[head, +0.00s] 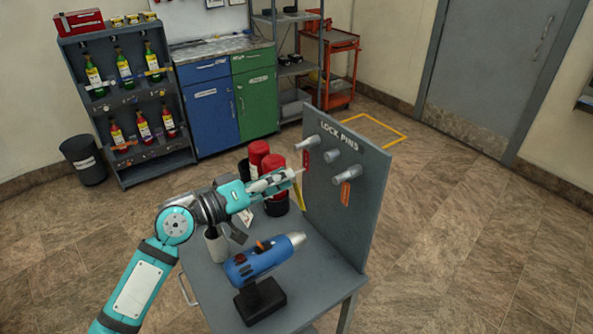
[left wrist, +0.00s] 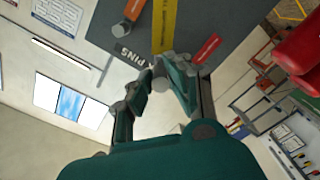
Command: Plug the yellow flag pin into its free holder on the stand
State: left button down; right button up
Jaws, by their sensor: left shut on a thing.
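The yellow flag pin shows by its yellow flag (head: 299,196), which hangs below the fingertips of my left gripper (head: 290,177). The gripper is shut on the pin, left of the upright LOCK PINS board (head: 366,160). The left wrist view shows the yellow flag (left wrist: 164,25) beyond the fingers (left wrist: 158,88); the fingers hide part of the pin. The middle holder (head: 332,156) on the board carries no flag. The holder on its left has a red flag (head: 306,160), the one on its right an orange flag (head: 346,193). My right gripper is out of view.
The board stands on a grey table (head: 318,268). A blue drill-like tool (head: 258,262) stands near its front. Red-topped containers (head: 274,163) stand behind my gripper, close to the board. A bottle rack (head: 117,100) and cabinets (head: 210,115) are farther back.

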pick_arm(q)
jog(key=shift+r, duration=0.15)
jog(key=shift+x, duration=0.95)
jog(key=shift+w+d, duration=0.45)
jog(key=shift+d, duration=0.1)
jog(key=shift+b+x, duration=0.3)
jog(key=shift+x, duration=0.5)
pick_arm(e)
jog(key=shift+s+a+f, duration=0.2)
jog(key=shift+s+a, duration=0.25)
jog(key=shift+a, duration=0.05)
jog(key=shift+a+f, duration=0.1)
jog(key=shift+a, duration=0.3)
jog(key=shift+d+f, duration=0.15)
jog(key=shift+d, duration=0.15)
